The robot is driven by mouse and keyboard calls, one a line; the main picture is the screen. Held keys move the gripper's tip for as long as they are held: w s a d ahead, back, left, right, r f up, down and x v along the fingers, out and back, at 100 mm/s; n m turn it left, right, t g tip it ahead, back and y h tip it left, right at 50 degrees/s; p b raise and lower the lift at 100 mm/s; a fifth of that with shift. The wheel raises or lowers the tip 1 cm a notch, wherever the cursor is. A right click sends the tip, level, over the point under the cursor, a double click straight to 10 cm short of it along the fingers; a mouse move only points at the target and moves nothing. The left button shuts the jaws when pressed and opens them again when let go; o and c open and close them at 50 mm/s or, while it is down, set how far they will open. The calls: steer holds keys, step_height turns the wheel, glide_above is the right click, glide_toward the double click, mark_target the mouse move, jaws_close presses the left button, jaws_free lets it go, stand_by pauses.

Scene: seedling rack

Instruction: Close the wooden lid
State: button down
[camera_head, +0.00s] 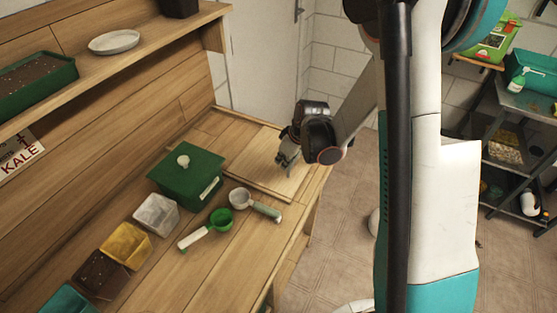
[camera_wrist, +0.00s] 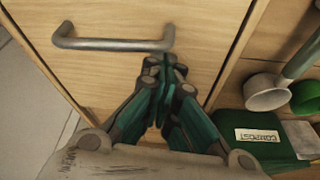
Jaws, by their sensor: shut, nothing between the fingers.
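The wooden lid (camera_head: 252,160) is a pale panel at the far end of the bench. It looks flat, or nearly flat, in line with the bench top. In the wrist view the lid (camera_wrist: 140,18) fills the middle and carries a grey metal bar handle (camera_wrist: 112,44). My gripper (camera_head: 286,158) is over the lid. In the wrist view my gripper (camera_wrist: 160,65) has its fingertips together and empty, beside the right end of the handle. I cannot tell whether they touch the handle or lid. My gripper hides part of the lid.
A green lidded compost box (camera_head: 187,177) stands beside the lid. A green scoop (camera_head: 207,228) and a white scoop (camera_head: 254,204) lie nearby. Small bins (camera_head: 156,213) line the bench. A shelf (camera_head: 100,60) runs above; the floor (camera_head: 340,200) lies beyond the bench edge.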

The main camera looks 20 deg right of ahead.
mark_target(275, 168)
steer(key=shift+s+d+f, duration=0.1)
steer(key=shift+s+d, duration=0.1)
steer(key=w+a, duration=0.2)
steer(key=w, duration=0.1)
steer(key=shift+w+a+r, duration=0.2)
steer(key=shift+w+r, duration=0.1)
steer(key=shift+r, duration=0.1)
steer(key=s+r+m+t+h, duration=0.1)
steer(key=s+r+m, duration=0.1)
steer(key=s+r, duration=0.55)
steer(key=s+r+m, duration=0.1)
steer(key=s+r, duration=0.3)
steer(key=r, duration=0.7)
steer(key=s+r+m+t+h+b, duration=0.1)
steer(key=s+r+m+t+b, duration=0.1)
steer(key=s, duration=1.2)
steer(key=shift+s+d+m+t+b, duration=0.25)
steer(key=shift+s+m+t+b, duration=0.2)
steer(key=shift+m, duration=0.45)
